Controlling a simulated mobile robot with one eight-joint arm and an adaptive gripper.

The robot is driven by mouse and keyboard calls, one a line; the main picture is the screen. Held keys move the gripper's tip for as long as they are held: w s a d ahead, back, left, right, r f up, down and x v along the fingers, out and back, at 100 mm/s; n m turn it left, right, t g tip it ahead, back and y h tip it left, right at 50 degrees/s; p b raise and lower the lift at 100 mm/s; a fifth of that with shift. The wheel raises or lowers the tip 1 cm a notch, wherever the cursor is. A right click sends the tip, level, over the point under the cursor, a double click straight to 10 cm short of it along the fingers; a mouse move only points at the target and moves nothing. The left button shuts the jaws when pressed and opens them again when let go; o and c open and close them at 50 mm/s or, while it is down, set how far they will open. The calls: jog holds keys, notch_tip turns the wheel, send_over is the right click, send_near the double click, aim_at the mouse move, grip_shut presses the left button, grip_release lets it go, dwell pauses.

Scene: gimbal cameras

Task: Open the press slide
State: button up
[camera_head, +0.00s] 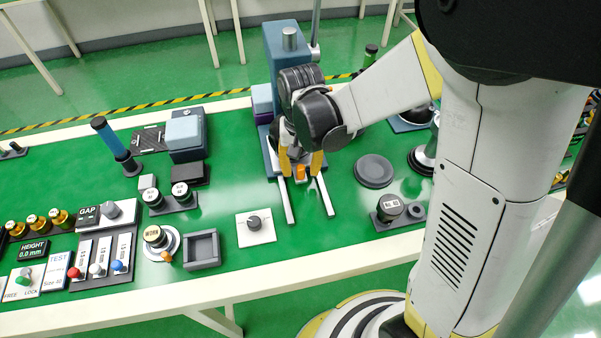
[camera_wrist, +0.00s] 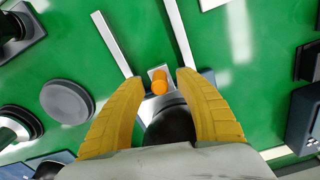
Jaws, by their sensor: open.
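The press (camera_head: 287,50) is a blue-grey upright machine at the back of the green table. Two light rails (camera_head: 286,200) run from its base toward the front edge; they also show in the wrist view (camera_wrist: 112,43). An orange knob (camera_head: 300,173) on a small pale block sits between the rails, at the front of the slide; it also shows in the wrist view (camera_wrist: 159,86). My gripper (camera_head: 301,167) has yellow fingers, open and pointing down, one on each side of the knob. In the wrist view the fingers look apart from the knob. A dark round part lies behind it, partly hidden.
A dark round disc (camera_head: 374,171) lies right of the rails. A white plate with a dark dial (camera_head: 254,225) is at the front left, and a grey square tray (camera_head: 202,250) is further left. The tabletop between the rails in front of the knob is clear.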

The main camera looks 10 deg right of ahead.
jog(key=shift+f, duration=0.35)
grip_shut()
jog(key=shift+s, duration=0.15)
jog(key=s, duration=1.4)
jog(key=shift+p, duration=0.4)
jog(key=shift+s, duration=0.1)
